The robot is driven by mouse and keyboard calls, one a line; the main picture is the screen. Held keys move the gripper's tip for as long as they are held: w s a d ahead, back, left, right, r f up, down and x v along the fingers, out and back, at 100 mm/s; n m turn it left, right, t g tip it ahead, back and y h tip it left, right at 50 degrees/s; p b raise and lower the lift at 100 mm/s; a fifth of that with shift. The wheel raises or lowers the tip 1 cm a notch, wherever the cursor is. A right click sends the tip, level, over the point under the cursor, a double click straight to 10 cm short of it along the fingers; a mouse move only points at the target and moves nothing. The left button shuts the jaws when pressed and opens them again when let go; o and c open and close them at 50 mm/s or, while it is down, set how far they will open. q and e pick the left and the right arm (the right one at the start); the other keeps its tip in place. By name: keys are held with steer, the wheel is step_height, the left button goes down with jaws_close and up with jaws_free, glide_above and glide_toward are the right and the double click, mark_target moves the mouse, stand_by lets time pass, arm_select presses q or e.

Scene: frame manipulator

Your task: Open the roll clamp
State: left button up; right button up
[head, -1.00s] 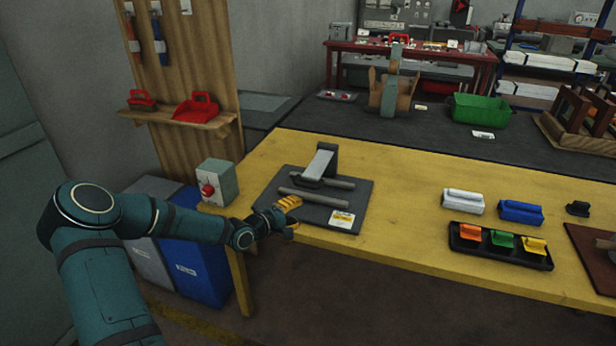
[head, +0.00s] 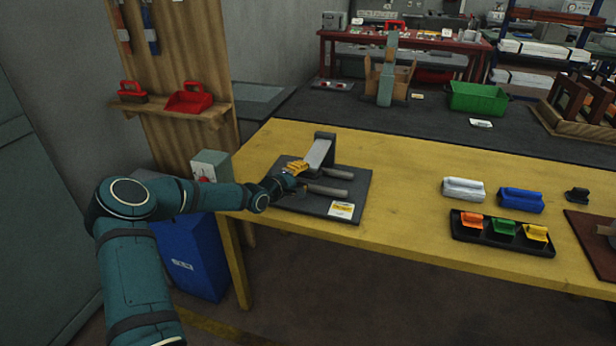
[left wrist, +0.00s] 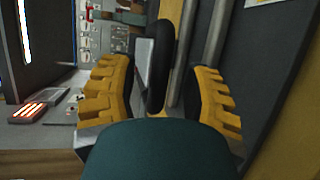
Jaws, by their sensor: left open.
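The roll clamp stands on a dark base plate (head: 316,208) on the yellow table. It has a tilted light-grey lever (head: 318,153) and two grey bars (head: 346,172) lying side by side. My left gripper (head: 298,168), with yellow fingers, is at the lever's left side, above the plate. In the left wrist view its fingers stand apart, and a black rounded lever end (left wrist: 159,70) shows between them. I cannot tell whether either finger touches it. The bars (left wrist: 192,40) run beside the right finger there. My right gripper is not in view.
A grey control box (head: 211,163) with a red button stands behind my left forearm. A black tray (head: 470,246) with coloured pieces, a white block (head: 463,188) and a blue block (head: 519,200) lie to the right. The table between clamp and tray is clear.

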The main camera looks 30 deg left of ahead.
arm_select(q)
steer(key=shift+x, duration=1.5)
jaws_close()
